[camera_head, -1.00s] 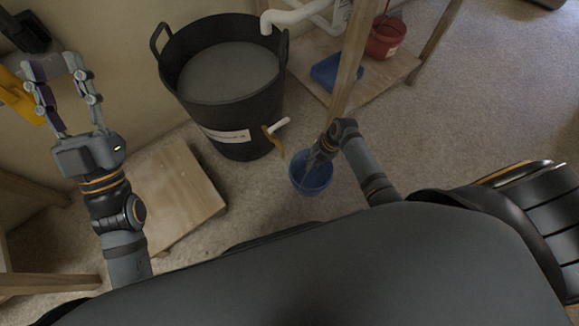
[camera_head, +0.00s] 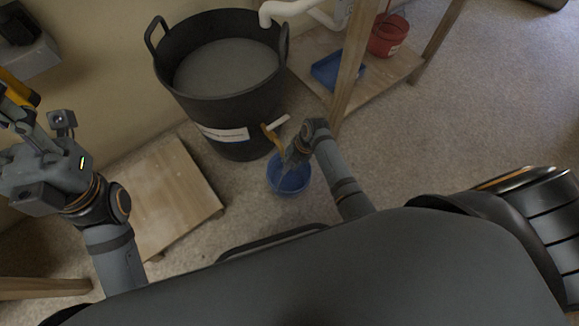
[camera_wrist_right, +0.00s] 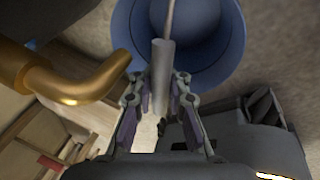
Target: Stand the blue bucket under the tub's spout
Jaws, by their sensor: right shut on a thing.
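The blue bucket (camera_head: 290,184) is upright in front of the black tub (camera_head: 225,110). My right gripper (camera_head: 294,152) is above it, shut on its handle. In the right wrist view, the fingertips (camera_wrist_right: 160,88) close on the grey handle grip (camera_wrist_right: 162,62), with the bucket (camera_wrist_right: 228,42) beyond. The tub's brass spout (camera_head: 275,139) points down near the bucket's far rim; it also shows in the wrist view (camera_wrist_right: 85,82), its tip beside the rim. I cannot tell whether the bucket touches the floor. My left gripper (camera_head: 25,115) is partly cut off at the left edge.
A low wooden platform (camera_head: 170,195) lies left of the bucket. A wooden stand at the right has a post (camera_head: 350,60) and a shelf bearing a blue tray (camera_head: 335,70) and a red bucket (camera_head: 388,36). A white pipe (camera_head: 290,10) hangs over the tub. Carpet at right is clear.

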